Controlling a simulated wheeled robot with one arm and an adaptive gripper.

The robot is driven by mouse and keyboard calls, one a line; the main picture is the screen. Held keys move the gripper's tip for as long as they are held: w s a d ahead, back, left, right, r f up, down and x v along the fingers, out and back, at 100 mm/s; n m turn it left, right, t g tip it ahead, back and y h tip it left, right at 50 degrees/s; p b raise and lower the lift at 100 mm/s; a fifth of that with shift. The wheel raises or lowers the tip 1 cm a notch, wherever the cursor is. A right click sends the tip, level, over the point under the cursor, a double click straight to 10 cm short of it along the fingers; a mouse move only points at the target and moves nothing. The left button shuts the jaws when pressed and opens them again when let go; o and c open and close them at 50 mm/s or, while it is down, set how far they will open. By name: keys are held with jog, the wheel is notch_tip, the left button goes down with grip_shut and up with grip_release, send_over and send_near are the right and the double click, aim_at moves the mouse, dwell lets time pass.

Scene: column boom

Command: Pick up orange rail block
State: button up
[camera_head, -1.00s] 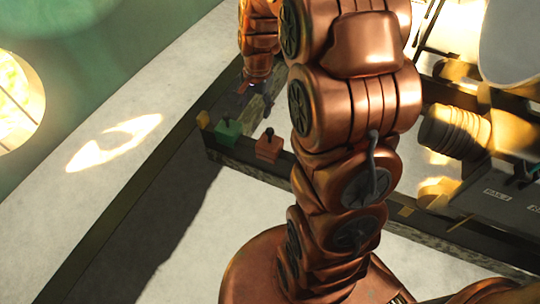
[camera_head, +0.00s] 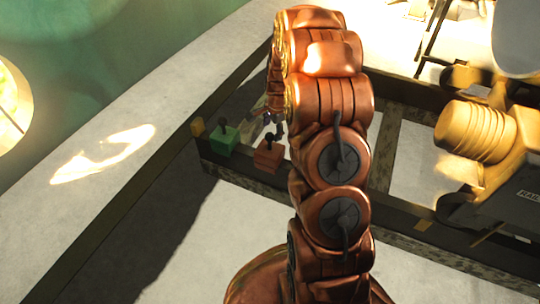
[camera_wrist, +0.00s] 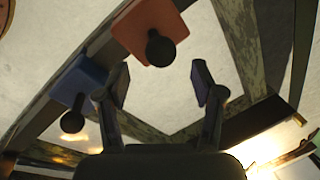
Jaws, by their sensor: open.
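The orange rail block (camera_head: 268,155) with a black knob sits on a dark rail, just left of my arm in the head view. In the wrist view the orange block (camera_wrist: 150,28) is at the top, left of centre, its round knob pointing toward my gripper. My gripper (camera_wrist: 160,82) is open, its two fingers apart with nothing between them. The orange block appears beyond the fingertips and is not between them. In the head view my gripper is mostly hidden behind my arm, with a small part showing just beyond the orange block.
A green block (camera_head: 222,140) with a black knob stands left of the orange one on the rail. A blue block (camera_wrist: 80,80) with a knob is near the left finger in the wrist view. Yellow machinery (camera_head: 478,132) stands at the right. Pale floor lies around the frame.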

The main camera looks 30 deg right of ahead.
aim_at(270, 134)
jog(key=f+b, duration=0.1)
jog(key=f, duration=0.2)
jog(key=w+f+b, duration=0.1)
jog(key=f, duration=0.1)
jog(key=shift+a+b, duration=0.25)
jog(key=shift+b, duration=0.05)
grip_shut()
jog(key=shift+r, duration=0.1)
dwell(0.4)
